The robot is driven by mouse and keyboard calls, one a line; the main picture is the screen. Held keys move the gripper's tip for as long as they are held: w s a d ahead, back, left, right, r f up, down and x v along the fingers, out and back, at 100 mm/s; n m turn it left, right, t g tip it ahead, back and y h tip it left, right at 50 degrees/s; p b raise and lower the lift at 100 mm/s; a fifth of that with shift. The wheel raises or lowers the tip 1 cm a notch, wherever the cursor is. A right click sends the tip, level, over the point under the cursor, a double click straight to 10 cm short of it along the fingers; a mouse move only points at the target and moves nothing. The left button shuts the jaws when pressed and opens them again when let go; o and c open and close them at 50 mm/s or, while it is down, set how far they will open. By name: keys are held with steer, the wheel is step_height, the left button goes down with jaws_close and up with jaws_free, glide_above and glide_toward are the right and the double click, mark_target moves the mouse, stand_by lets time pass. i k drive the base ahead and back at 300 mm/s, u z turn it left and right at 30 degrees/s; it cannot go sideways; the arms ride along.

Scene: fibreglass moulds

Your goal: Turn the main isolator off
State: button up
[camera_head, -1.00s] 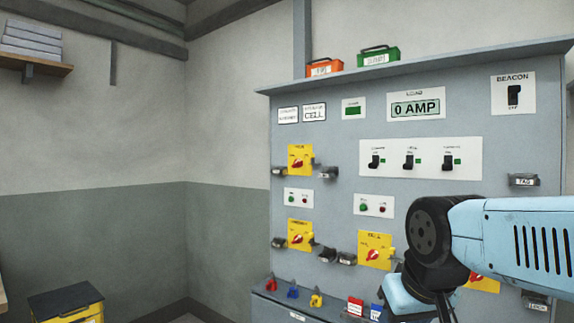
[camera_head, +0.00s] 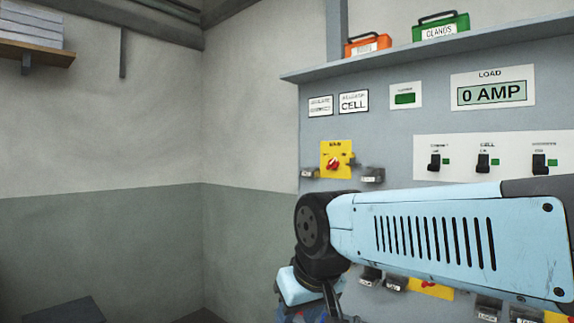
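The main isolator (camera_head: 337,160) is a yellow square plate with a red rotary knob, on the left part of the grey panel (camera_head: 400,135). The plate's small label seems to read MAIN. The knob looks slanted, but I cannot read its setting. My light blue arm crosses the lower right of the view, below and to the right of the isolator, and does not cover it. The arm's dark round joint is just below the isolator in the picture. My gripper's fingers do not show; the arm runs out of the bottom edge.
Dark holders (camera_head: 372,174) flank the isolator closely. Small switches (camera_head: 482,162) sit to the right, under a load display (camera_head: 492,94) reading 0 AMP. An orange case (camera_head: 368,45) and a green case (camera_head: 440,27) stand on the top ledge.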

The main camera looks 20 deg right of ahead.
mark_target(332, 163)
steer(key=z, duration=0.3)
steer(key=i, duration=1.2)
steer(key=z, duration=0.7)
steer(key=k, duration=0.8)
steer(key=z, duration=0.15)
steer(key=i, duration=0.85)
steer(key=u, duration=0.1)
